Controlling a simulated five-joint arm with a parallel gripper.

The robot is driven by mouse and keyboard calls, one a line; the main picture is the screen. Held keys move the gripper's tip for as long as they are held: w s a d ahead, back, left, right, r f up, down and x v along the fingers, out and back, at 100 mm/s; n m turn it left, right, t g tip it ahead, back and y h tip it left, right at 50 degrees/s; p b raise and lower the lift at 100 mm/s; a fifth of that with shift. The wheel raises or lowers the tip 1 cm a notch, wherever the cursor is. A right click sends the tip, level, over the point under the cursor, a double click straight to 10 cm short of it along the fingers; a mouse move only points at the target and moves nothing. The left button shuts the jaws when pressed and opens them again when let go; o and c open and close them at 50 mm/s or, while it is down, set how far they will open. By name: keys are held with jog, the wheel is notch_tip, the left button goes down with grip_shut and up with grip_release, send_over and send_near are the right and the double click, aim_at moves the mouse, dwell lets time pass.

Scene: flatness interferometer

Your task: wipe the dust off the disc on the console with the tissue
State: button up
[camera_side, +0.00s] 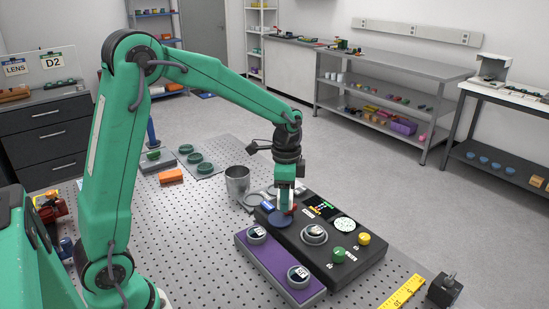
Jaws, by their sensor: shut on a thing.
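The black console (345,262) stands on the perforated table, right of the picture's middle. A dark blue disc (279,218) lies on its back left part; I cannot make out dust on it. My gripper (287,207) points down just above and behind this disc. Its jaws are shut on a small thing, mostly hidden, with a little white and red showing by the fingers. It appears to be the tissue, but its shape is not clear. I cannot tell whether it touches the disc or the console.
A purple block (269,262) with round silver parts lies along the console's front left. A metal cup (237,181) stands behind it. A yellow ruler (402,293) and a small black device (444,289) are at the right. The table's left middle is mostly clear.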

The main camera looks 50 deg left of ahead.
aim_at(317, 232)
jog(key=w+d+r+m, duration=0.1)
jog(key=w+d+m, duration=0.3)
jog(key=d+m, duration=0.4)
jog(key=shift+w+d+r+m, duration=0.15)
jog(key=shift+d+r+m, duration=0.2)
jog(key=shift+d, duration=0.4)
jog(key=shift+f, duration=0.1)
jog(key=shift+f, duration=3.45)
jog(key=shift+w+a+f, duration=0.1)
jog(key=shift+a+f, duration=0.15)
jog(key=shift+a, duration=0.25)
jog(key=shift+a+f, duration=0.2)
jog(key=shift+a, duration=0.3)
jog(key=shift+c, duration=0.4)
jog(key=shift+a, duration=1.8)
jog(key=d, duration=0.5)
jog(key=shift+d, duration=0.4)
notch_tip(317, 232, up, 8)
jog(key=shift+a, duration=0.15)
jog(key=shift+f, duration=0.15)
